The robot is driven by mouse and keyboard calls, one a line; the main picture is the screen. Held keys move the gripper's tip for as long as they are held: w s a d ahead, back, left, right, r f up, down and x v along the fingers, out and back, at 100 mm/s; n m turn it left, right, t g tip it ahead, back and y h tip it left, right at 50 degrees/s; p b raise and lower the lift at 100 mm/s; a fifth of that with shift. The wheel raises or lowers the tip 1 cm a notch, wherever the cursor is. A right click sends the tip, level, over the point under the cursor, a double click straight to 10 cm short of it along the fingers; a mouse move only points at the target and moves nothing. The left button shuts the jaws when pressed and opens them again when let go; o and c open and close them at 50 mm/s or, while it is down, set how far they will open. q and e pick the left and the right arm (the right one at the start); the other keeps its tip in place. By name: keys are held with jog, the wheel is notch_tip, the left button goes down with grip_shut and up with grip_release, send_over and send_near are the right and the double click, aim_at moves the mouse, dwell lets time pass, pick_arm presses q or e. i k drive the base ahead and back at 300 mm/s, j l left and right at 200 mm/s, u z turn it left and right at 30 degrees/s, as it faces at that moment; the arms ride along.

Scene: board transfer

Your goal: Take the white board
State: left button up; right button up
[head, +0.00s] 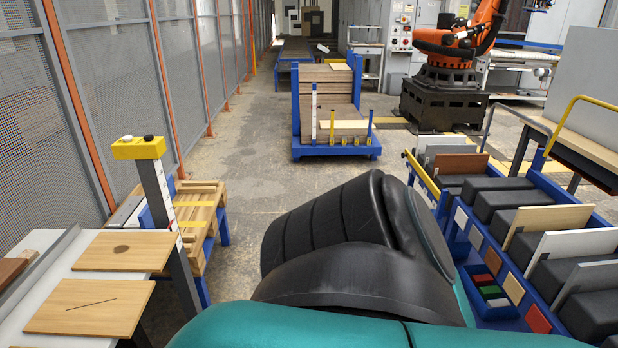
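A white board (575,243) stands on edge, leaning slightly, between black padded blocks in a blue rack (463,252) on the right. A light wood board (548,219) stands just behind it. A paler grey-white board (592,276) stands in front of it. A brown board (461,163) and another whitish board (447,150) are at the rack's far end. Neither of my grippers is in view. My own black and teal arm fills the bottom middle and hides the floor there and part of the rack's near left side.
Wood boards (88,305) lie on a white table at left, beside a post with a yellow top (139,148). A blue cart (336,151) with stacked boards stands ahead. An orange robot arm (465,40) stands behind the rack. Floor (255,165) is clear in the middle.

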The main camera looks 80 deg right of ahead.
aim_at(554, 245)
jog(key=z, duration=4.25)
jog(key=i+j+z, duration=0.1)
jog(key=i+j, duration=0.4)
jog(key=j, duration=0.15)
jog(key=i+j+z, duration=0.1)
jog(key=i+j, duration=0.4)
jog(key=j, duration=0.15)
